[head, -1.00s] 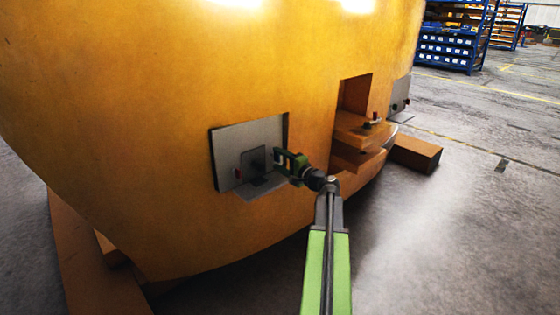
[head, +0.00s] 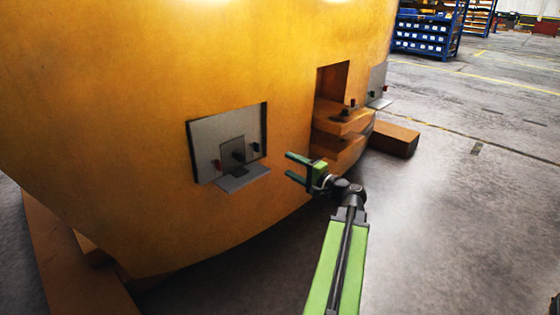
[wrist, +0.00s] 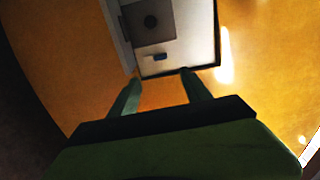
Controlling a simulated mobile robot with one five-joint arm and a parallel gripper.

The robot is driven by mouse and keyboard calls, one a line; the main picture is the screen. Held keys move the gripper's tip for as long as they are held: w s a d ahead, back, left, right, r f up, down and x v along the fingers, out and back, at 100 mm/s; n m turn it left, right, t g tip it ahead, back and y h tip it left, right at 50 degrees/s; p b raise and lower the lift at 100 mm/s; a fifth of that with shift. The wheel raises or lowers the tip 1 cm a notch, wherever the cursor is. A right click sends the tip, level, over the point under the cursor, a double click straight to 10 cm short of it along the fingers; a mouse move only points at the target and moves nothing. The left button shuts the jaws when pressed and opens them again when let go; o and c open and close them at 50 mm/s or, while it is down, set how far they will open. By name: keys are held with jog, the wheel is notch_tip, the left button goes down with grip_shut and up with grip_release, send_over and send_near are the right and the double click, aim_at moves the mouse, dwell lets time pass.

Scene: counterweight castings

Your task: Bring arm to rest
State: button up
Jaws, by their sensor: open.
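My gripper (head: 289,168) is open and empty in the head view, in front of the yellow casting and to the right of a grey panel. Its two green fingers point left, apart from the panel. In the wrist view the spread fingers (wrist: 160,82) lie over the yellow surface, just below the panel's dark edge. The grey panel (head: 208,133) sits in a recess in the casting. It has a darker square plate with a dark knob (head: 239,155), a small red part, a small dark part and a ledge (head: 243,179) below.
The large yellow casting (head: 120,100) fills the left. A stepped opening (head: 335,80) and a second grey panel (head: 377,80) lie to the right. Brown blocks (head: 395,139) rest on the floor beside it. Blue shelving (head: 425,35) stands far back. The floor at right is clear.

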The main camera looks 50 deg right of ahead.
jog(key=shift+s, duration=0.45)
